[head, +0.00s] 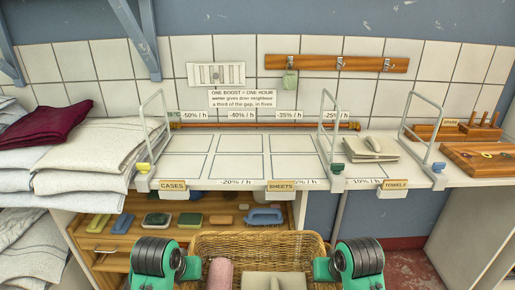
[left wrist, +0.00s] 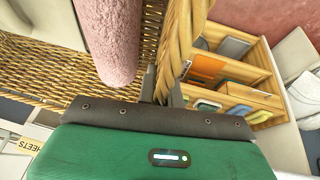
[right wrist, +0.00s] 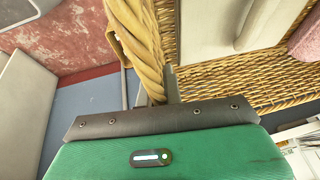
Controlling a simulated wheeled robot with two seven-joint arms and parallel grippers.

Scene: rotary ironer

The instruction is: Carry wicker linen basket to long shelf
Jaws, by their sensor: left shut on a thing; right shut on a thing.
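The wicker linen basket (head: 258,247) is at the bottom middle of the head view, in front of the long shelf (head: 228,183). A pink rolled towel (head: 220,273) and a pale flat item (head: 273,281) lie in it. My left gripper (left wrist: 162,88) is shut on the basket's left rim, seen as a thick woven band in the left wrist view. My right gripper (right wrist: 171,88) is shut on the right rim in the right wrist view. The basket's lower part is out of the head view. The shelf has CASES, SHEETS and TOWELS labels on its front edge.
Folded pale linen (head: 97,150) with a dark red cloth (head: 44,124) is stacked at the left. Upright wire dividers (head: 329,130) stand on the shelf. A folded cloth (head: 370,149) lies right of the middle divider. The gridded shelf top between left and middle dividers is bare. A wooden cubby (head: 190,232) sits below.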

